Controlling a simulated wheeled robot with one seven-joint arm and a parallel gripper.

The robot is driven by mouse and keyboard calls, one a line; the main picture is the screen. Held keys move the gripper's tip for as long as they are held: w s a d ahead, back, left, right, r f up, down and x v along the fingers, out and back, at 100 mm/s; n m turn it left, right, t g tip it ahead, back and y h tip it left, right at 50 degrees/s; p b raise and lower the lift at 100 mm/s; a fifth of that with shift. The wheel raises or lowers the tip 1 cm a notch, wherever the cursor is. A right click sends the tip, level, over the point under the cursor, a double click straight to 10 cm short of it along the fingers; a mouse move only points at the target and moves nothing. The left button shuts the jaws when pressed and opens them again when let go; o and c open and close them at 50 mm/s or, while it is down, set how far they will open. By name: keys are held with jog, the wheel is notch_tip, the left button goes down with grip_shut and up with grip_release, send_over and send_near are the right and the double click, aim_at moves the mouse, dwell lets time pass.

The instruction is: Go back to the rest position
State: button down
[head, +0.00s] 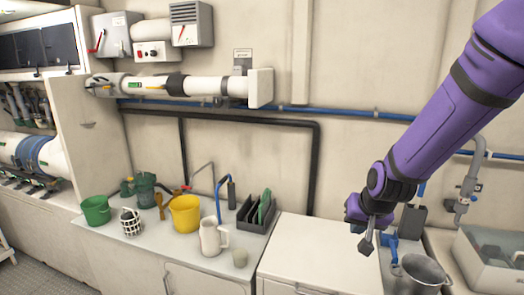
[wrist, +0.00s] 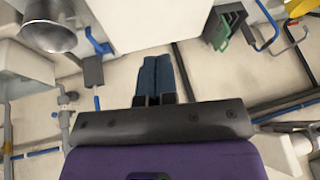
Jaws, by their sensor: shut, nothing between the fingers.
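My gripper (head: 366,244) hangs at the end of my purple arm, at the right of the head view. It points downward in front of the wall, near the right part of the white counter. In the wrist view my gripper's two blue-grey fingers (wrist: 157,62) lie side by side and are shut, with nothing held between them.
A metal pot (head: 420,274) stands right of my gripper and also shows in the wrist view (wrist: 50,32). On the lower counter at left are a yellow bucket (head: 185,214), a green bucket (head: 96,210), a white pitcher (head: 210,238) and a dark rack (head: 256,214). The white cabinet top (head: 310,252) is clear.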

jog(key=s+d+r+n, duration=0.1)
jog(key=s+d+r, duration=0.2)
jog(key=s+r, duration=0.7)
jog(key=s+d+r+n+h, duration=0.1)
jog(key=s+d+r, duration=0.3)
jog(key=s+r, duration=0.5)
jog(key=s, duration=0.4)
jog(key=shift+s+r, duration=0.3)
jog(key=shift+r, duration=0.05)
jog(key=shift+a, duration=0.1)
